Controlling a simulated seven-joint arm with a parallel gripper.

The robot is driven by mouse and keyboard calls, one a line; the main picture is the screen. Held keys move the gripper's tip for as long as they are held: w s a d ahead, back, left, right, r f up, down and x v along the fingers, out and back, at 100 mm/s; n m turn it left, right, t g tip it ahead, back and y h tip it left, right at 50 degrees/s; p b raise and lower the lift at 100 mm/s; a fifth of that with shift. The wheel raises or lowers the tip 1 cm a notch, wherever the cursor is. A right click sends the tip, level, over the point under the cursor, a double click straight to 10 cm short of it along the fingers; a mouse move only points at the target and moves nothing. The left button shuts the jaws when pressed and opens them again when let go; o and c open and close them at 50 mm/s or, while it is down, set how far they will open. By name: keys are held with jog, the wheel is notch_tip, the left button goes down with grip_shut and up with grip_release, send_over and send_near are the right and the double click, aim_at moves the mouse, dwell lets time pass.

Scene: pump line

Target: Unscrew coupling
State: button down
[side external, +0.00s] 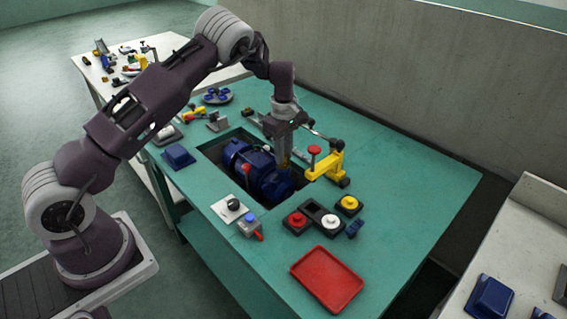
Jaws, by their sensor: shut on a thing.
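A blue pump (262,178) lies in the dark rectangular recess of the green bench. My gripper (284,163) points straight down at the upper right side of the pump. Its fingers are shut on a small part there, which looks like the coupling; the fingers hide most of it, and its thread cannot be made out. A yellow valve piece (326,166) with a red knob (314,150) stands just right of my gripper, apart from it.
Switch boxes with red, white and yellow buttons (349,203) stand in front of the recess. A red tray (327,278) lies at the front edge. A blue block (178,156) sits left of the recess. The bench's right side (420,185) is clear.

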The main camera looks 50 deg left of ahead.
jog(key=n, duration=0.4)
jog(key=shift+n, duration=0.9)
jog(key=n, duration=0.5)
jog(key=c, duration=1.5)
grip_release()
jog(key=shift+r, duration=0.15)
jog(key=shift+r, duration=2.15)
